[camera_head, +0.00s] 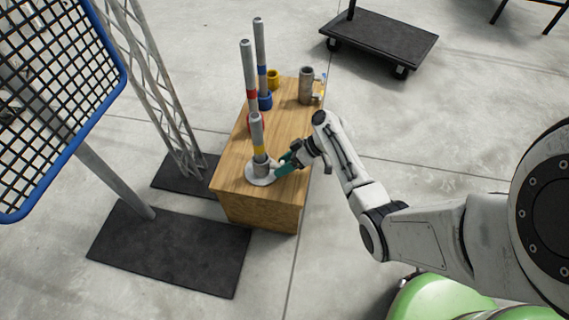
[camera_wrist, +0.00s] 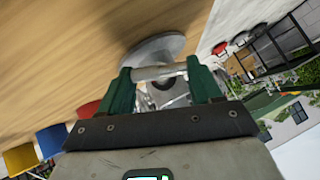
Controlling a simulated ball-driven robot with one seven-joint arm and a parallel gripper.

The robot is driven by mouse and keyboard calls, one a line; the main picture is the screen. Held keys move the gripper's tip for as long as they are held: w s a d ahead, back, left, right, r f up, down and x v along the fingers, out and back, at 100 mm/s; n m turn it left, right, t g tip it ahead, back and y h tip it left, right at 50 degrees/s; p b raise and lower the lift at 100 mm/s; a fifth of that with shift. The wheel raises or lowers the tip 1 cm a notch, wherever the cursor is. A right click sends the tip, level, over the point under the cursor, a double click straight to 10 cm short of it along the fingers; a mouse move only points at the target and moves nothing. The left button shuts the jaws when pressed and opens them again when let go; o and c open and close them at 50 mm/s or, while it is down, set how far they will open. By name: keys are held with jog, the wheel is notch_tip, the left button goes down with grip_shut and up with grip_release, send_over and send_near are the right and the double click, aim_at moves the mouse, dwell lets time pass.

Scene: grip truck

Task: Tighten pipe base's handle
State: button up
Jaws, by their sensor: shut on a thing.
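The grey pipe base (camera_head: 260,178) stands on the near end of the wooden box, with an upright grey pipe (camera_head: 256,132) that has a yellow band. My gripper (camera_head: 286,163) reaches it from the right, low beside the base. In the wrist view, the green fingers of my gripper (camera_wrist: 160,76) are shut on the silver bar handle (camera_wrist: 150,73), which lies across between them. The round foot of the pipe base (camera_wrist: 170,44) shows just beyond the handle. In the head view the handle is mostly hidden by the fingers.
A truss (camera_head: 160,90) and blue-framed mesh (camera_head: 45,95) stand left. A dark cart (camera_head: 380,38) stands behind.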

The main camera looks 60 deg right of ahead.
jog(key=shift+c, duration=0.6)
jog(key=shift+w+d+f+m+y+b, duration=0.1)
jog(key=shift+d+f+m+y+b, duration=0.15)
jog(key=shift+y+b, duration=0.35)
jog(key=shift+f+m+y+b, duration=0.1)
jog(key=shift+m+y+b, duration=0.25)
jog(key=shift+y+b, duration=0.2)
jog(key=shift+m+g+y+b, duration=0.25)
jog(key=shift+m+g+b, duration=0.05)
jog(key=shift+b, duration=0.15)
jog(key=shift+r+y, duration=0.15)
jog(key=shift+y, duration=0.25)
jog(key=o, duration=1.1)
jog(key=shift+c, duration=0.2)
jog(key=shift+r, duration=0.1)
